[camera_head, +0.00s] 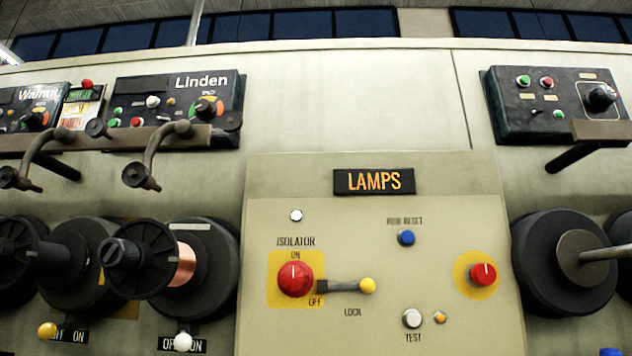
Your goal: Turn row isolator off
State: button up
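The row isolator is a red rotary knob (295,280) on a yellow square plate, low in the middle of the camera_head view. Its white pointer mark points up to ON; OFF is printed at its lower right. Just right of it, above the word LOCK, a dark lever (337,286) lies level and ends in a yellow ball (367,285). The lever's left end is close to the knob's lower right edge; I cannot tell if it touches. The knob and lever sit on a beige panel (460,220) under a LAMPS sign (374,181). My gripper is not in view.
The panel also has a blue button (406,238), a white TEST button (412,318) and a red button (483,274) on yellow. Crank handles (150,160) and spools (190,265) jut out at left; another spool (565,263) stands at right. The space before the panel looks clear.

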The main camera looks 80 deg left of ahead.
aim_at(295, 278)
jog(key=u, duration=2.55)
